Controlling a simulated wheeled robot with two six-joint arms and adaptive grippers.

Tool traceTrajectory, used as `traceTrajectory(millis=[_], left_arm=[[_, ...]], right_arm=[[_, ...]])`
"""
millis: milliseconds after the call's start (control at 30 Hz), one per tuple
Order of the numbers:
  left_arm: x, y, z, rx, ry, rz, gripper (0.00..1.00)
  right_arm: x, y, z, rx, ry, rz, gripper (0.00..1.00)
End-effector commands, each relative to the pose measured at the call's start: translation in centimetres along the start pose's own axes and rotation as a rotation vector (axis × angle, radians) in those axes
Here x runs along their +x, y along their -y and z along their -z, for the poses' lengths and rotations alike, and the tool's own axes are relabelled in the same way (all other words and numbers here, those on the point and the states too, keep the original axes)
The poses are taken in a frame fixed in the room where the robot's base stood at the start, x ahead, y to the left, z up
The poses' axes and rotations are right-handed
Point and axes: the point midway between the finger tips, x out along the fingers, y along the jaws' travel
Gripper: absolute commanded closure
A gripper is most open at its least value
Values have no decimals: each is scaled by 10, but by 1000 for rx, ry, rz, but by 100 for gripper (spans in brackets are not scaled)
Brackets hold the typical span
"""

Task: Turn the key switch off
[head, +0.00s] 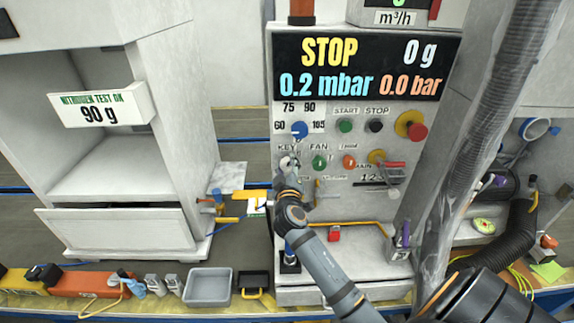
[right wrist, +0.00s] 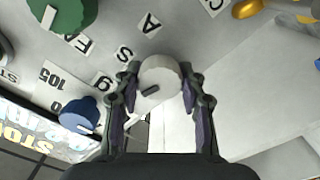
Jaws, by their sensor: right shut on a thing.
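The control panel (head: 335,160) stands in the middle of the head view, with a "KEY" label left of "FAN". The key switch (right wrist: 160,78) is a pale round knob with a dark slot or mark, seen close in the right wrist view. My left gripper is not in view.
Close by on the panel are a blue knob (head: 299,130), a green fan knob (head: 319,162), an orange knob (head: 349,162) and a red emergency button (head: 417,132). The display (head: 365,67) reads STOP, 0 g, 0.2 mbar, 0.0 bar. A grey hose (head: 490,130) hangs on the right.

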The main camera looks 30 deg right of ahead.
Motion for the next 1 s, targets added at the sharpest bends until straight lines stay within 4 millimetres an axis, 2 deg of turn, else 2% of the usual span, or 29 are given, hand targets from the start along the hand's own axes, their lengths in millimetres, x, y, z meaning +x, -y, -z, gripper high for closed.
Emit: traceTrajectory(millis=[400,1000], left_arm=[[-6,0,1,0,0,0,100],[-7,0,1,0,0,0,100]], right_arm=[[0,1,0,-212,2,1,91],[0,1,-1,-255,2,1,91]])
